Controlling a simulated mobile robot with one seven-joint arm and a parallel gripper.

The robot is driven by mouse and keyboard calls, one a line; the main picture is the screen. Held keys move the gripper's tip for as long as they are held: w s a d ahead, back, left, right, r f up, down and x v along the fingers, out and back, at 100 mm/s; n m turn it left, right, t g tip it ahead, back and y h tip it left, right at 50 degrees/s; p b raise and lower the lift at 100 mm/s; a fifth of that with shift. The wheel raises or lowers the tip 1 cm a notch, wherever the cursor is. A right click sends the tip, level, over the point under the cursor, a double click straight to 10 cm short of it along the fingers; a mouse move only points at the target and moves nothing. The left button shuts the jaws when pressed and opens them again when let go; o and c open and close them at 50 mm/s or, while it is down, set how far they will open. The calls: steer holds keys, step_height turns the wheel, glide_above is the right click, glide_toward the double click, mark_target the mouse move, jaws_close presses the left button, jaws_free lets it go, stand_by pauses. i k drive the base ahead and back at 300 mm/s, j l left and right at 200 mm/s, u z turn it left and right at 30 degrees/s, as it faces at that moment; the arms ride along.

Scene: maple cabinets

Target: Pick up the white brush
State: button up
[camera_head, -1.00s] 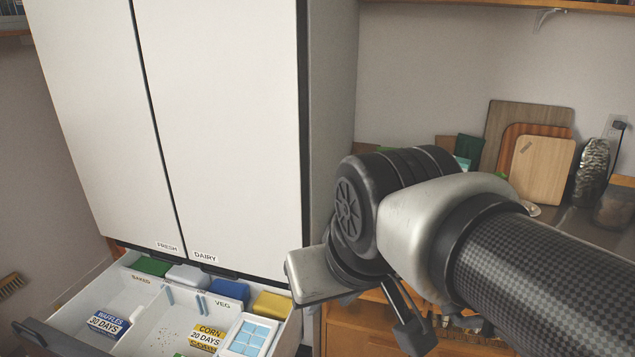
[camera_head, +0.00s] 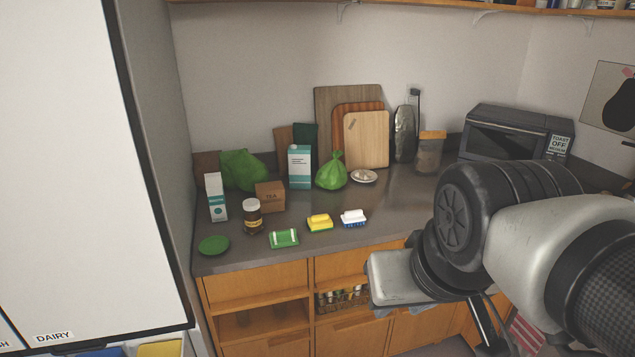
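The white brush (camera_head: 354,216) has a white top and blue bristles. It lies on the grey counter (camera_head: 390,208) near the front edge, right of a yellow brush-like item (camera_head: 319,222). My gripper (camera_head: 470,322) is at the lower right, in front of the cabinets and closer to the camera. It is apart from the brush, with clear space between them in the picture. My arm's wrist hides most of the gripper, and I cannot see whether its fingers are open or shut, or whether they hold anything.
A green sponge-like item (camera_head: 284,239), green lid (camera_head: 214,245), brown jar (camera_head: 252,216) and several packages stand left. A small plate (camera_head: 363,177) and cutting boards (camera_head: 366,140) are behind, a toaster oven (camera_head: 517,132) right. The white fridge (camera_head: 85,170) blocks the left.

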mark_target(355, 217)
steer(key=i+j+z, duration=0.1)
steer(key=i, duration=0.2)
steer(key=i+j+z, duration=0.15)
steer(key=i, duration=0.15)
steer(key=l+u, duration=0.1)
steer(key=u, duration=0.35)
steer(key=l+u, duration=0.15)
steer(key=u, duration=0.25)
steer(key=l+u, duration=0.1)
steer(key=u, duration=0.35)
steer(key=j+u, duration=0.1)
steer(key=u, duration=0.7)
steer(key=i+j+u, duration=0.1)
steer(key=u, duration=0.25)
steer(key=k+z, duration=0.15)
steer(key=z, duration=1.4)
steer(key=i+j+z, duration=0.1)
steer(key=z, duration=0.75)
steer(key=i+l+u, duration=0.5)
steer(key=l+u, duration=0.25)
steer(key=i+l+u, duration=0.2)
steer(key=l+u, duration=0.15)
